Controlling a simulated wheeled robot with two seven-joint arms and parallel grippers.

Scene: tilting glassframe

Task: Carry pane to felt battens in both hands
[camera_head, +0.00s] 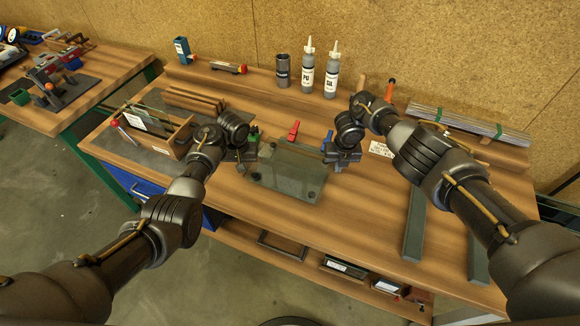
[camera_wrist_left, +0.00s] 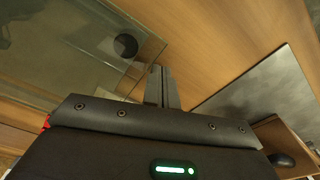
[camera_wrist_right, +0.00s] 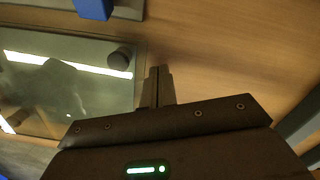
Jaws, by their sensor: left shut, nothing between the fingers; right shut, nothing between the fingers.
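The glass pane (camera_head: 285,178) lies flat near the middle of the bench, with dark round pads at its corners. Two grey-green battens, one left (camera_head: 414,226) and one right (camera_head: 477,262), lie apart on the bench to the right, partly behind my right arm. My left gripper (camera_head: 243,166) is shut and empty at the pane's left side; the pane also shows in the left wrist view (camera_wrist_left: 75,60). My right gripper (camera_head: 338,163) is shut and empty at the pane's right side; the pane also shows in the right wrist view (camera_wrist_right: 75,85). I cannot tell whether either touches it.
A red clamp (camera_head: 293,130) stands behind the pane. A wooden rack (camera_head: 160,135) is at left, and metal strips (camera_head: 470,122) lie at back right. Bare wood (camera_head: 360,215) lies between pane and battens.

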